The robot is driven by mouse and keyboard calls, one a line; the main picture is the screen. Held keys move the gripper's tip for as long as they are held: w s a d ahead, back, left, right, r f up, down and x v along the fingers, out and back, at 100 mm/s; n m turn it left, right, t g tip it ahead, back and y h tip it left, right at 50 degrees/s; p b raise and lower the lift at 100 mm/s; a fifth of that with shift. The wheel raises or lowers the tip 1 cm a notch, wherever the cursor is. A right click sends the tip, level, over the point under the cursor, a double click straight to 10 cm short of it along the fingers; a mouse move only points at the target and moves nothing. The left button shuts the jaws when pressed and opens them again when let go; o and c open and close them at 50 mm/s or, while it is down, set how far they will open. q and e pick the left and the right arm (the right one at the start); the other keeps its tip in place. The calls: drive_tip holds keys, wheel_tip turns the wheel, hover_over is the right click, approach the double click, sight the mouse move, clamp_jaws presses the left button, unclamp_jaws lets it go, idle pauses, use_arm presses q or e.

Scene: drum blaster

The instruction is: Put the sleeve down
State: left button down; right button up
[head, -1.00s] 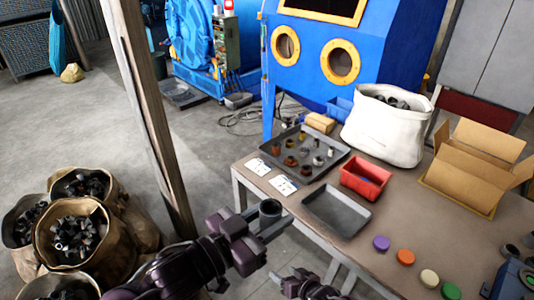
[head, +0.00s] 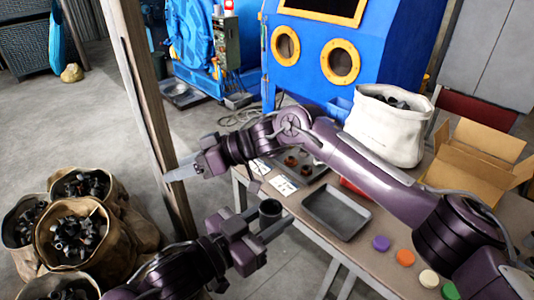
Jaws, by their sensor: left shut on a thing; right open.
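The sleeve (head: 270,211) is a short dark grey cylinder with its open end up. My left gripper (head: 266,222) is shut on it, at the near left edge of the table (head: 300,217). I cannot tell whether the sleeve is over the table or just off its edge. My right gripper (head: 214,178) is open and empty, in the air left of the table, beyond the sleeve in the picture. My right arm crosses the picture from the lower right and hides part of the table top.
An empty grey tray (head: 337,212) lies near the sleeve. Coloured discs (head: 404,257), a white sack (head: 387,130) and a cardboard box (head: 462,180) stand further right. A wooden post (head: 150,110) rises at left.

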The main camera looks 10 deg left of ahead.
drive_tip(key=s+d+r+h, duration=0.1)
drive_tip(key=s+r+h, duration=0.2)
drive_tip(key=s, duration=0.1)
wheel_tip(320, 180, up, 8)
drive_tip(key=m+t+h, duration=0.3)
drive_tip(key=m+h, duration=0.4)
drive_tip(key=h, duration=0.3)
hover_over(267, 210)
drive_tip(key=s, duration=0.1)
wheel_tip(267, 210, down, 12)
drive_tip(key=shift+d+r, duration=0.1)
